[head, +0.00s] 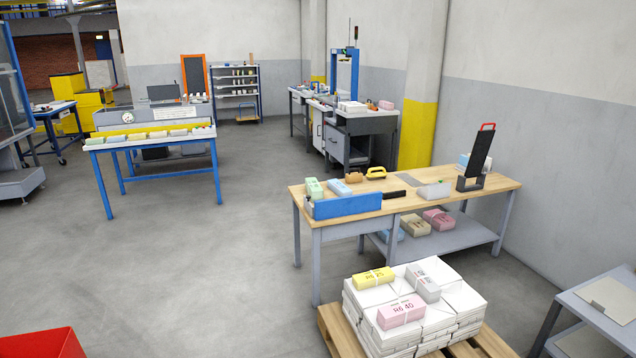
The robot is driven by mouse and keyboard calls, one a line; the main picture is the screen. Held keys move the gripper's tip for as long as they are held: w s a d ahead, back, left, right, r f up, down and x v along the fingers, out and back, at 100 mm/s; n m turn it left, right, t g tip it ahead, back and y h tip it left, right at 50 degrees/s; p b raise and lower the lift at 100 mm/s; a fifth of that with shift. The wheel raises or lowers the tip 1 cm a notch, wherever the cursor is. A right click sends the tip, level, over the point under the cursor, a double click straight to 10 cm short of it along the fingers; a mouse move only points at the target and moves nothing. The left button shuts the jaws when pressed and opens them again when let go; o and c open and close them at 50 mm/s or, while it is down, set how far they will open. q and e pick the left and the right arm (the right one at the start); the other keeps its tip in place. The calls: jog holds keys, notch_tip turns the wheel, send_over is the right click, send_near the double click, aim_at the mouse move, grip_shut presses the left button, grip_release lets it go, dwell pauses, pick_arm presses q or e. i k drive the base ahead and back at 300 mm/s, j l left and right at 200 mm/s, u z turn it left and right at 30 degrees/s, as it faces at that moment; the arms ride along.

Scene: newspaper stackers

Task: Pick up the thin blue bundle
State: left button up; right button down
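A small light-blue bundle (339,188) lies on the wooden-topped workbench, behind the blue guard at its left end, beside a green bundle (314,188). Another light-blue bundle (395,235) lies at the left of the shelf under the bench, partly hidden by a leg. A pale blue item (464,161) sits at the bench's back right, partly hidden behind a black upright stand. From here I cannot tell which is the thin one. Neither of my grippers is in view.
A pallet (341,331) with white paper stacks (437,307) and yellow, grey and pink bundles stands before the workbench (445,190). A red bin (40,345) is at lower left, a grey table (600,310) at lower right. The left-centre floor is open.

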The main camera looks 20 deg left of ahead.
aim_at(339, 188)
jog(key=i+j, duration=0.1)
jog(key=j, duration=0.2)
jog(key=i+j, duration=0.1)
jog(key=j, duration=0.2)
jog(key=i+j, duration=0.15)
jog(key=j, duration=0.15)
jog(key=i+j+u, duration=0.1)
jog(key=i+j, duration=0.6)
jog(key=i+u, duration=0.1)
jog(key=i, duration=1.75)
